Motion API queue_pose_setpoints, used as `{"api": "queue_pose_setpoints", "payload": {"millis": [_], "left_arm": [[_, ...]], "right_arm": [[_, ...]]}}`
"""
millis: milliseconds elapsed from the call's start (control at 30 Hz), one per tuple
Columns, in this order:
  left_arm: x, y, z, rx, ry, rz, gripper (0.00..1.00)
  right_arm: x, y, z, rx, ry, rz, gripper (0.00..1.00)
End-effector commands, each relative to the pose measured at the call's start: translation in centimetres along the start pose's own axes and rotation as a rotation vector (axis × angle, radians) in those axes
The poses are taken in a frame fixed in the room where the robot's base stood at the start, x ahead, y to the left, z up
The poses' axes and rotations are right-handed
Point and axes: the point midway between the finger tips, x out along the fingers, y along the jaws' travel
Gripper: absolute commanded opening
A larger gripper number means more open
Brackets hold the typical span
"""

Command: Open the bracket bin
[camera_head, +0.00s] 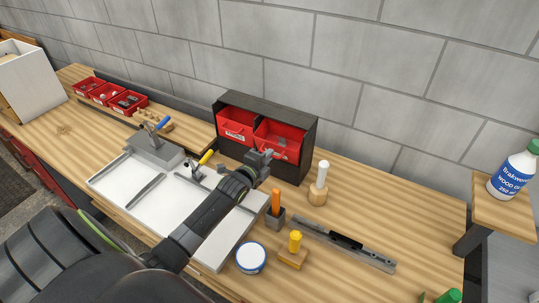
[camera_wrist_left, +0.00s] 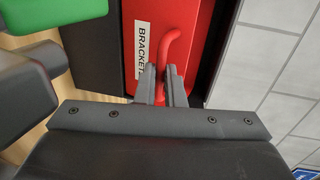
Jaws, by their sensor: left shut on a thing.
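The bracket bin is a red bin (camera_head: 285,133) on the right side of a black two-bin cabinet (camera_head: 268,103) in the head view. Its red front (camera_wrist_left: 193,48) fills the middle of the left wrist view, with a white label (camera_wrist_left: 141,50) reading "BRACKET", the end hidden. A curved red handle (camera_wrist_left: 169,46) stands out from that front. My left gripper (camera_head: 268,156) is at the bin's front in the head view. In the wrist view its fingers (camera_wrist_left: 162,85) are shut on the handle. I cannot tell how far the bin is pulled out. My right gripper is not in view.
Another red bin (camera_head: 236,122) sits left in the cabinet. A white-handled tool (camera_head: 322,175), an orange-handled tool (camera_head: 276,201), a yellow-topped tool (camera_head: 294,242) and a round tin (camera_head: 251,258) stand in front. A metal rail (camera_head: 345,245) lies to the right. White boards (camera_head: 120,182) lie left.

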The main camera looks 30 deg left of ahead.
Motion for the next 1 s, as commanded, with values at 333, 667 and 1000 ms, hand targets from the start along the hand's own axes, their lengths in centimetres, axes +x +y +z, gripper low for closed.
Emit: {"api": "queue_pose_setpoints", "payload": {"millis": [333,667,1000], "left_arm": [[-0.44,1.26,0.1,-0.001,-0.004,0.014,0.0],[-0.41,1.09,0.07,-0.001,-0.003,0.01,0.3],[-1.09,1.11,0.09,0.001,-0.002,0.008,0.3]], "right_arm": [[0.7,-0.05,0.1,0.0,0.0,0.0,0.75],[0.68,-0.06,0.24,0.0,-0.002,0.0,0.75],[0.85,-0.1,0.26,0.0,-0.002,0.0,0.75]]}}
